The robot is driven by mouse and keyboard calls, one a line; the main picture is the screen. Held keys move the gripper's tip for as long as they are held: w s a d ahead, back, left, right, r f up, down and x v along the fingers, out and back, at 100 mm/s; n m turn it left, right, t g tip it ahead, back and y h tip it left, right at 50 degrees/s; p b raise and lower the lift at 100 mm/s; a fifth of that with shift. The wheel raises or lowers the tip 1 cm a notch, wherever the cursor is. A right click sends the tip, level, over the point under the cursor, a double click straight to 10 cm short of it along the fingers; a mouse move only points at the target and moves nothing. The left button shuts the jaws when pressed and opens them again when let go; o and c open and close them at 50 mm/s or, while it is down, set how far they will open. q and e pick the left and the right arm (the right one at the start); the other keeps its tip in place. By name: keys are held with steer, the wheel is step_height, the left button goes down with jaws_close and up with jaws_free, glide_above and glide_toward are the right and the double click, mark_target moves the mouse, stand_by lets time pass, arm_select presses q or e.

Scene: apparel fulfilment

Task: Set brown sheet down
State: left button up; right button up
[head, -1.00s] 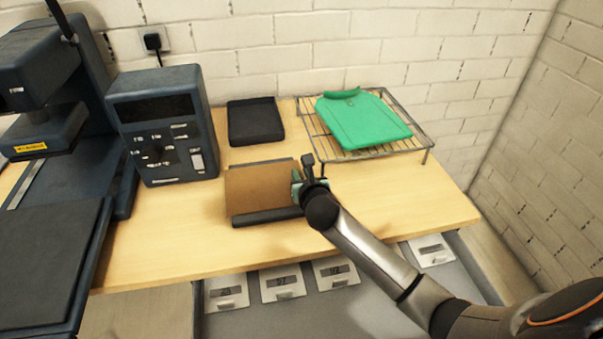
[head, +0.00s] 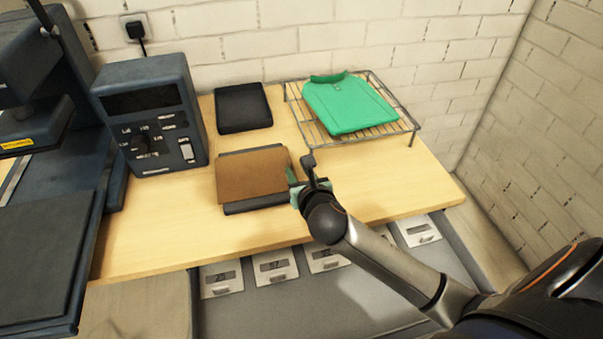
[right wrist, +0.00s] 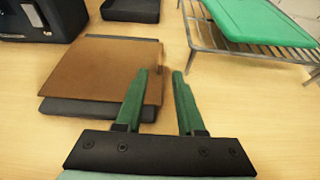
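The brown sheet (head: 250,174) lies nearly flat on a dark tray (head: 258,204), turned slightly against it; the tray's edges show at the front and back. The sheet also shows at left in the right wrist view (right wrist: 110,72). My right gripper (head: 294,183) is at the sheet's right edge. In the right wrist view its green fingers (right wrist: 167,72) are apart with nothing held between them. The left finger overlaps the sheet's edge in the picture; I cannot tell if they touch. My left gripper is not in view.
A green folded shirt (head: 346,104) lies on a wire rack (head: 413,126) at back right. A black tray (head: 243,106) sits behind the sheet. A dark control box (head: 150,115) and a press (head: 45,250) stand left. The wooden table (head: 385,190) is clear at front and right.

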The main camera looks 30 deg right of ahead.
steer(key=shift+v, duration=1.4)
